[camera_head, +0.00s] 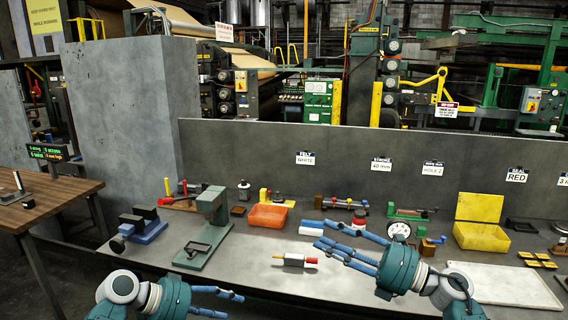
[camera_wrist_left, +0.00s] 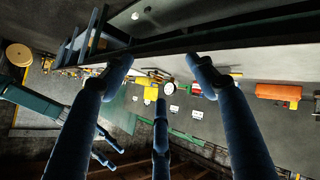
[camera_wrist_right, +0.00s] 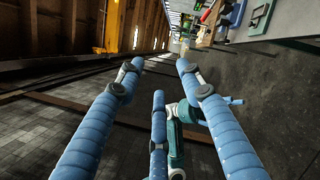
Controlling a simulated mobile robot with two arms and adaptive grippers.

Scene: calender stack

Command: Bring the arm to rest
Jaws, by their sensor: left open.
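My right gripper (camera_head: 335,238) extends from the lower right in the head view, its blue fingers spread with nothing between them. They appear in front of the bench top in the picture; their height is unclear. The right wrist view also shows its fingers (camera_wrist_right: 160,80) apart and empty, with floor behind them. My left gripper (camera_head: 228,304) is low in the head view, near the bench's front edge and partly cut off by the frame. In the left wrist view its fingers (camera_wrist_left: 158,72) are apart and empty.
The grey bench (camera_head: 260,285) holds a white, red-ended cylinder (camera_head: 294,260), a green press (camera_head: 207,230), an orange tray (camera_head: 268,217), a yellow bin (camera_head: 482,235), a dial gauge (camera_head: 399,231) and a white board (camera_head: 505,285). A wooden table (camera_head: 50,203) stands left. A grey panel (camera_head: 260,145) backs the bench.

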